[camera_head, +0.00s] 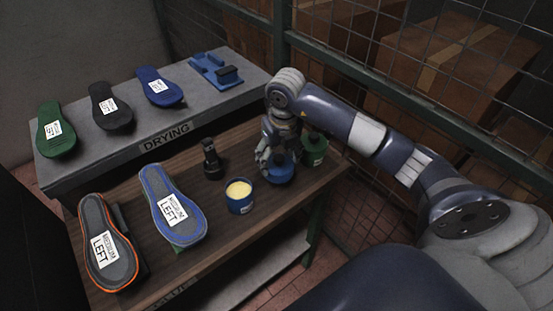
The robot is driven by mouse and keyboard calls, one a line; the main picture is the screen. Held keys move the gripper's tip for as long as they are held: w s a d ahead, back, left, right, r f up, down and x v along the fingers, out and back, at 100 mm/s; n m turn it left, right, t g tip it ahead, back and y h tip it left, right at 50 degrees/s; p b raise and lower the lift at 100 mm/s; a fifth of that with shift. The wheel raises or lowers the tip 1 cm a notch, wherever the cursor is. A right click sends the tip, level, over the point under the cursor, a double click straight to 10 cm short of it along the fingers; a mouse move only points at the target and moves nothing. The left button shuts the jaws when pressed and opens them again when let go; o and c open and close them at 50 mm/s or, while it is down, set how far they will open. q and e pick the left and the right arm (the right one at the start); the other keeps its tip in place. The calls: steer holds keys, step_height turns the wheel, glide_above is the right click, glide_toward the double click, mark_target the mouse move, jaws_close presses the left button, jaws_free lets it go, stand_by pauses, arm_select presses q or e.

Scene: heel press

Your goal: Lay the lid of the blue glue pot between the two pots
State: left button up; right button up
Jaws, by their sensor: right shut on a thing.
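The open blue glue pot (239,200) stands on the wooden bench, with pale yellow glue showing in its top. The green pot (314,150) stands farther back and to the right, partly behind my arm. My right gripper (272,160) points down between the two pots and is shut on the blue lid (281,175). The lid is partly hidden by the fingers. It is at or just above the bench top; I cannot tell whether it touches. My left gripper is not in view.
A black upright tool (212,160) stands left of the gripper. Two soles marked LEFT, one orange-edged (105,245) and one blue-edged (172,205), lie at the front left. The grey drying shelf (200,118) behind holds several soles and a blue fixture (216,70). Wire mesh stands at right.

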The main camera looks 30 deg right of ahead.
mark_target(277, 164)
steer(key=shift+w+d+f, duration=0.1)
steer(key=shift+w, duration=0.6)
steer(key=shift+f+p, duration=0.9)
steer(key=shift+f, duration=1)
steer(key=o, duration=0.8)
